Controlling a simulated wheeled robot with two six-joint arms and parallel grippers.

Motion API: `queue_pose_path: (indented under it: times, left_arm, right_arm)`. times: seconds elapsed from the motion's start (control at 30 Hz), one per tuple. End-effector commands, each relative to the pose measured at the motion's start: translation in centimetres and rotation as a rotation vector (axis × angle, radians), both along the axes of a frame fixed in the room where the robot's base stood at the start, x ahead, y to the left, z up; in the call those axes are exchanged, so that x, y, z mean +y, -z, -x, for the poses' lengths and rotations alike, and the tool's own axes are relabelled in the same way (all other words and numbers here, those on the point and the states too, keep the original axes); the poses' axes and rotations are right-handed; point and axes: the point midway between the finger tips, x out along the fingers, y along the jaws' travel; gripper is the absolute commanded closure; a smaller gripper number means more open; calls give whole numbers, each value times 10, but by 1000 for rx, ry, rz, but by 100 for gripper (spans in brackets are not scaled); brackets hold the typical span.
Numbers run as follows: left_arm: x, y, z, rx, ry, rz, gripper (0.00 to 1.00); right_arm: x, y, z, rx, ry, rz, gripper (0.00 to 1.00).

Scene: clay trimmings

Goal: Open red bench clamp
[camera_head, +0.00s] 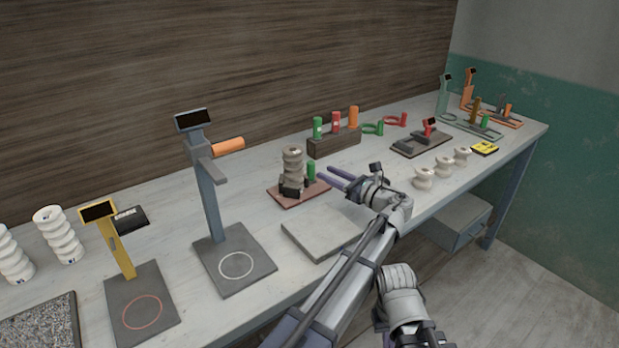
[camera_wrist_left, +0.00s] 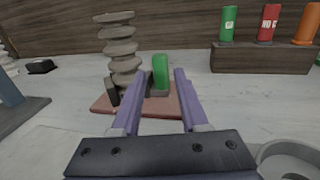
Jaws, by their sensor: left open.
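A bench clamp with a flat reddish base (camera_head: 287,198) and an upright green handle (camera_head: 311,170) stands mid-table. A grey ribbed clay stack (camera_head: 293,160) stands on it, with dark clamp parts at its foot. My left gripper (camera_head: 325,171) is open and empty, just right of the green handle, pointing at it. In the left wrist view, the green handle (camera_wrist_left: 160,75) appears between the open fingers (camera_wrist_left: 161,72), beyond or at their tips; I cannot tell whether they touch. The ribbed stack (camera_wrist_left: 120,50) is left of it. My right gripper is out of view.
A wooden block (camera_head: 334,142) with green, red and orange cylinders stands behind. A dark fixture with a red handle (camera_head: 428,128) and white ribbed pieces (camera_head: 423,178) are to the right. Tall stands (camera_head: 210,195) are left.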

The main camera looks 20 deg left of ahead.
Motion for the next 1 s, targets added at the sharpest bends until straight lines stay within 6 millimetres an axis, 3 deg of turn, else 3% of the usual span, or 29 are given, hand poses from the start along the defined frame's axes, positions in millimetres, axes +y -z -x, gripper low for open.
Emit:
queue_pose_path:
  times: [0.23,0.7,1.0]
  left_arm:
    - [4,1,-2,0,-1,0,56]
    - [61,1,-31,0,-1,0,56]
    - [70,1,-35,0,0,0,56]
  right_arm:
    - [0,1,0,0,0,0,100]
    - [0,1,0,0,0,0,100]
    - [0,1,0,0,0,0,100]
